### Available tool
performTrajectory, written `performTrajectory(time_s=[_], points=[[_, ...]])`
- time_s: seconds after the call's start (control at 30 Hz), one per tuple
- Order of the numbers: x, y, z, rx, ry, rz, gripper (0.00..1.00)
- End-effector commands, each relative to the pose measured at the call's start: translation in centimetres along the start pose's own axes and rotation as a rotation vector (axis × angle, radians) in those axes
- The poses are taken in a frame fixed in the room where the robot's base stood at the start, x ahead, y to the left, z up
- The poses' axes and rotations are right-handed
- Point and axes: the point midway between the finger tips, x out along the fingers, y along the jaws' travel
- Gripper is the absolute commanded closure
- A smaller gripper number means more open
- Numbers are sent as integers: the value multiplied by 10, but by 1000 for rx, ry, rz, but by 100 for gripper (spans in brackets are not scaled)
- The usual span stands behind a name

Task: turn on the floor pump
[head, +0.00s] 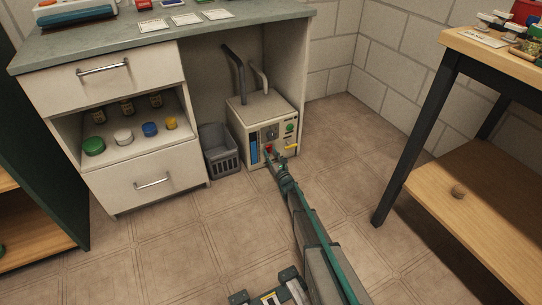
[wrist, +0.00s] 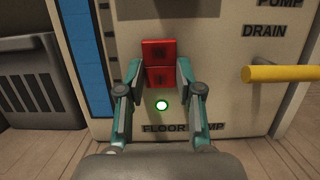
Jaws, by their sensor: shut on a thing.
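The floor pump unit (head: 258,106) is a cream box on the floor under the grey counter. In the wrist view its front panel (wrist: 225,75) carries a red two-part switch (wrist: 160,52). Below it, a small round light (wrist: 161,105) glows green above the partly covered "FLOOR PUMP" label (wrist: 165,128). My gripper (wrist: 160,77) is shut on the red switch, with one teal finger on each side.
A yellow handle (wrist: 285,74) sticks out right of the switch under a "DRAIN" label. A grey basket (head: 220,148) stands left of the unit. A drawer cabinet (head: 150,180) is farther left. A wooden table with dark legs (head: 415,145) stands at the right. The floor between is clear.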

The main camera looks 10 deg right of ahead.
Motion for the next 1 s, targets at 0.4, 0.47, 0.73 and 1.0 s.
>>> performTrajectory(time_s=[0.4,0.47,0.73,1.0], points=[[0,0,0,0,1,1,40],[0,0,0,0,1,1,40],[-12,0,1,0,1,0,40],[-50,1,2,0,1,1,40]])
